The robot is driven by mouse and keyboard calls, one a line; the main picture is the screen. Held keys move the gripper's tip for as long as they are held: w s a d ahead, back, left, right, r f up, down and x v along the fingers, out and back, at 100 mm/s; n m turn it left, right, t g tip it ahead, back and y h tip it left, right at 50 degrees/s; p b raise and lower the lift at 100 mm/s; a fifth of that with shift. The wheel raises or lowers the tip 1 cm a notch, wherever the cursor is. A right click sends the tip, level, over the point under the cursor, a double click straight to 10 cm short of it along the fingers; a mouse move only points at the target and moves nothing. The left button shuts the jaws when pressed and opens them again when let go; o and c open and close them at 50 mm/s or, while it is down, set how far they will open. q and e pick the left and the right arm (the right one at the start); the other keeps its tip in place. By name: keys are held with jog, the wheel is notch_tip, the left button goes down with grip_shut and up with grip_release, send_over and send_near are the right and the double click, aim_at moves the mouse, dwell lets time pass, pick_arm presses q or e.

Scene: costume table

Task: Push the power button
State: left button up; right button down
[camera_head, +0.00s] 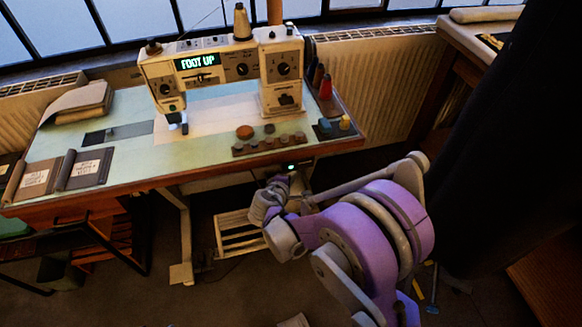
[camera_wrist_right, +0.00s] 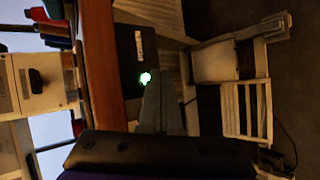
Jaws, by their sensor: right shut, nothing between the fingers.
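The power button (camera_wrist_right: 145,77) glows green-white on a dark box (camera_wrist_right: 130,50) under the table's front edge. In the head view it shows as a small green light (camera_head: 291,167) below the wooden edge. My right gripper (camera_head: 284,181) is shut and empty, just below and in front of the light. In the right wrist view its grey fingertips (camera_wrist_right: 153,84) lie right beside the button and overlap its edge; I cannot tell whether they touch. The sewing machine (camera_head: 225,70) on the table has a lit display (camera_head: 197,61) reading "FOOT UP". My left gripper is not in view.
The green table (camera_head: 130,160) carries a row of dark knobs (camera_head: 268,145), thread cones (camera_head: 326,88) and fabric sample cards (camera_head: 85,168). A slatted pedal (camera_head: 238,232) is under the table. A dark curtain (camera_head: 500,150) hangs at the right.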

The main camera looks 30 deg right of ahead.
jog(key=shift+s+a, duration=0.25)
jog(key=shift+s, duration=0.7)
jog(key=shift+s+a, duration=0.25)
jog(key=shift+s, duration=0.75)
jog(key=shift+s+a, duration=0.25)
jog(key=shift+s, duration=0.7)
